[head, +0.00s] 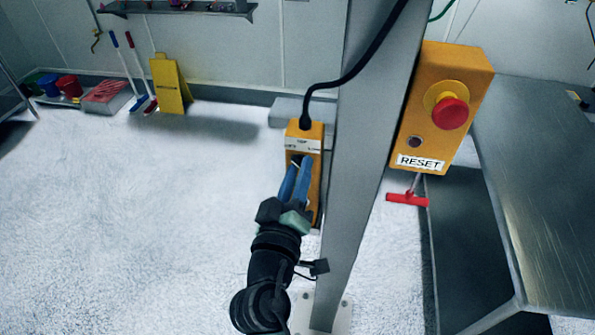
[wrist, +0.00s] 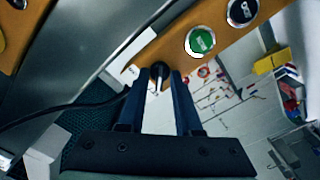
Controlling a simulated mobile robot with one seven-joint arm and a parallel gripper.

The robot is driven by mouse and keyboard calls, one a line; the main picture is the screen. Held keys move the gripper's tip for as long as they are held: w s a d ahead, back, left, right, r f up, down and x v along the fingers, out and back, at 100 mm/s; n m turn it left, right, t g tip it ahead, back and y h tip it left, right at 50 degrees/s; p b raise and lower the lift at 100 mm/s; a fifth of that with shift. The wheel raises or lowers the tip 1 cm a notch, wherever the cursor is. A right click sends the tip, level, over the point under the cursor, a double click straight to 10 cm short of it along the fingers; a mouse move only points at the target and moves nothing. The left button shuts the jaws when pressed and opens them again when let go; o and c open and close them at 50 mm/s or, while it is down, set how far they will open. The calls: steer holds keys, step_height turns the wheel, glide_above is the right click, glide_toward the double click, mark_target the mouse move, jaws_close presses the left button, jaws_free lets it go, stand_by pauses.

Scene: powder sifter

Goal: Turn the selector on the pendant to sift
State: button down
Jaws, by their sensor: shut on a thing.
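The pendant (head: 318,131) is a narrow orange box against the left side of the grey post, with a black cable from its top. In the wrist view its orange face (wrist: 146,64) runs diagonally. The selector (wrist: 159,72) is a small black knob with a light pointer, beside a white label. My gripper (head: 299,165) reaches up to the pendant front. In the wrist view its two blue fingers (wrist: 162,78) are shut on the selector, one on each side. The fingers hide the selector in the head view. The label lettering is too small to read surely.
A green button (wrist: 200,41) and a black button (wrist: 241,12) are on the pendant beyond the selector. The post (head: 365,150) stands close on the right, with an orange reset box (head: 425,125) bearing a red button. A steel table (head: 540,180) is farther right. Floor at left is clear.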

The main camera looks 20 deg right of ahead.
stand_by(0.4)
steer(key=c, duration=0.9)
jaws_free()
steer(key=shift+s, duration=0.1)
steer(key=b+v, duration=0.5)
steer(key=v, duration=0.8)
